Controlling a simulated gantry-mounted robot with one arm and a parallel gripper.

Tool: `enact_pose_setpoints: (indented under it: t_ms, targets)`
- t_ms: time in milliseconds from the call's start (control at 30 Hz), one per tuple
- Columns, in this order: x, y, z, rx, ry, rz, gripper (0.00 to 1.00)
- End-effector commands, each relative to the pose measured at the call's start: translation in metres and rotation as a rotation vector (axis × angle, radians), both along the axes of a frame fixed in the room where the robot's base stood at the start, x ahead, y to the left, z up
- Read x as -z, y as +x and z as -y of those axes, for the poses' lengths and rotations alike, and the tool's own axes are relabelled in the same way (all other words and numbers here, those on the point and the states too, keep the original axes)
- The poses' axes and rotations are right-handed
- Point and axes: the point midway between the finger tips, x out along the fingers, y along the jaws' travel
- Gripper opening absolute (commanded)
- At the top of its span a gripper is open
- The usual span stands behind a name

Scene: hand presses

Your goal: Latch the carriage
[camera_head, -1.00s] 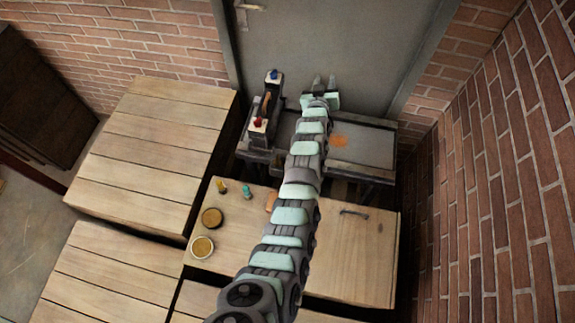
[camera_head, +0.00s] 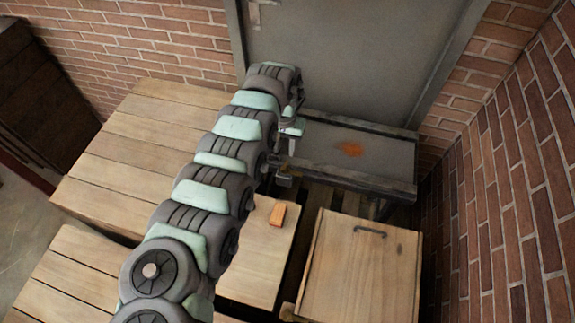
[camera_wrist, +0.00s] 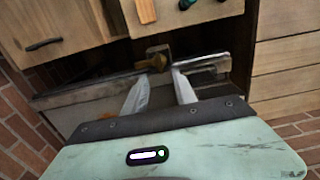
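In the wrist view my gripper (camera_wrist: 162,72) has two pale fingers that stand apart with a gap between their tips. A brass-coloured knob (camera_wrist: 155,62) on a dark bracket shows just beyond the fingertips, roughly in line with the gap; I cannot tell if they touch it. The press has a long grey bed (camera_head: 385,150) with an orange-brown patch (camera_head: 350,149) and a front rail (camera_head: 350,177). Its bed also shows left of the fingers in the wrist view (camera_wrist: 85,116). I cannot clearly pick out the carriage or latch.
An orange block (camera_head: 277,214) lies on the wooden top (camera_head: 255,265) before the press, beside a panel with a dark handle (camera_head: 370,231). A teal item (camera_wrist: 187,4) shows at the wrist view's top edge. Brick walls and a grey door (camera_head: 350,50) enclose the press.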

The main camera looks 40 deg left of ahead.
Motion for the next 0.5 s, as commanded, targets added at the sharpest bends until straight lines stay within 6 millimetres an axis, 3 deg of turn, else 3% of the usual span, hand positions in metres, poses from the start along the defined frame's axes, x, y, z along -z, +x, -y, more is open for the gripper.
enact_pose_setpoints:
  t_ms: [300, 500]
  targets:
    - [0.064, 0.002, 0.002, 0.001, -0.002, 0.003, 0.33]
    - [0.089, 0.001, 0.002, 0.002, -0.002, 0.003, 0.33]
